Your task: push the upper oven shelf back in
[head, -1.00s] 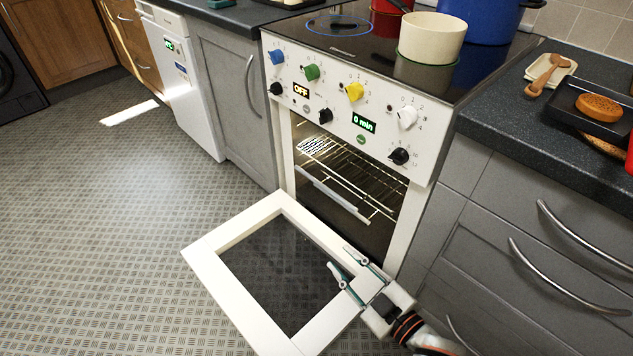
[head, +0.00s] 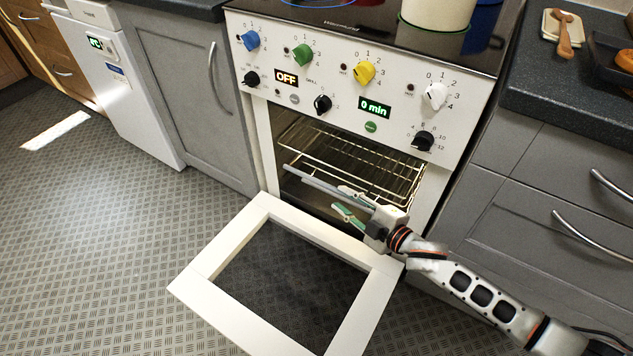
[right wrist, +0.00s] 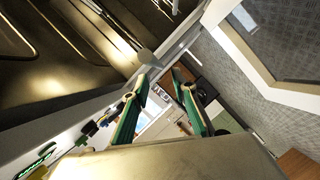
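The oven's drop-down door (head: 232,240) hangs open, with a white frame and dark glass. Inside the lit oven, the upper shelf (head: 385,172) is a wire rack; a grey bar (head: 318,183) runs across the opening in front of and below its front edge. My right gripper (head: 343,201) is at the right side of the opening, above the door, beside the bar's right end. Its two green-edged fingers are apart with nothing between them. They also show in the right wrist view (right wrist: 163,98), open. I cannot tell whether they touch the bar. My left gripper is out of view.
The control panel (head: 330,85) with coloured knobs is above the opening. Grey drawers (head: 560,215) with curved handles are to the right. A cream pot (head: 440,12) stands on the hob. The floor (head: 110,230) left of the door is clear.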

